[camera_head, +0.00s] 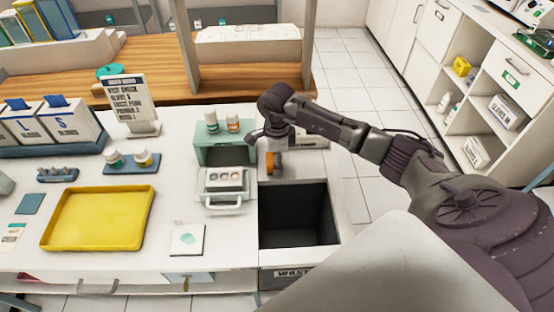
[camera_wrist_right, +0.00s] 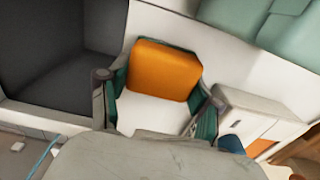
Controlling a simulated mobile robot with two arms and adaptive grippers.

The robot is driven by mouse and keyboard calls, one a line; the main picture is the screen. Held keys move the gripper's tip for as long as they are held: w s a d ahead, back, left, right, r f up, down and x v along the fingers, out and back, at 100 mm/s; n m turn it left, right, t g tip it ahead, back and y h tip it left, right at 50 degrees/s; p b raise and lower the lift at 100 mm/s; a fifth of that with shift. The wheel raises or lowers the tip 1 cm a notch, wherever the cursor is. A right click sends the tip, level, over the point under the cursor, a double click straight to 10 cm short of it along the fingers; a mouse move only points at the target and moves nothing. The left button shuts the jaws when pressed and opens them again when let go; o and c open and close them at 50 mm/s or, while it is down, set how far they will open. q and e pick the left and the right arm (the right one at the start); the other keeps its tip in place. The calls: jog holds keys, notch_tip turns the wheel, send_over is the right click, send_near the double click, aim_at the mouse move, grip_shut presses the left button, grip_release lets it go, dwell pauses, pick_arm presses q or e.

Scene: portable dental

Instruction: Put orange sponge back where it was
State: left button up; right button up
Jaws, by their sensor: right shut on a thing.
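The orange sponge (camera_wrist_right: 165,72) is between the two fingers of my right gripper (camera_wrist_right: 162,92) in the right wrist view, which is shut on it. In the head view, the right gripper (camera_head: 277,152) points down beside the teal box, with a small orange part of the sponge (camera_head: 270,168) showing below and beside it. The sponge is just behind the waste bin's opening, over the white counter. I cannot tell whether its underside touches the surface. My left gripper is not in view.
The dark open waste bin (camera_head: 298,240) is in front. The teal box (camera_head: 212,156) with two bottles on top and a small white handled case (camera_head: 222,204) stand left of the gripper. A yellow tray (camera_head: 98,246) lies further left. The floor is right of the counter.

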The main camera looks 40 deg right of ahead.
jog(key=o, duration=1)
jog(key=shift+f, duration=0.1)
jog(key=shift+r+p, duration=0.25)
jog(key=shift+p, duration=0.05)
jog(key=shift+r, duration=0.35)
notch_tip(320, 180, up, 11)
jog(key=b, duration=0.2)
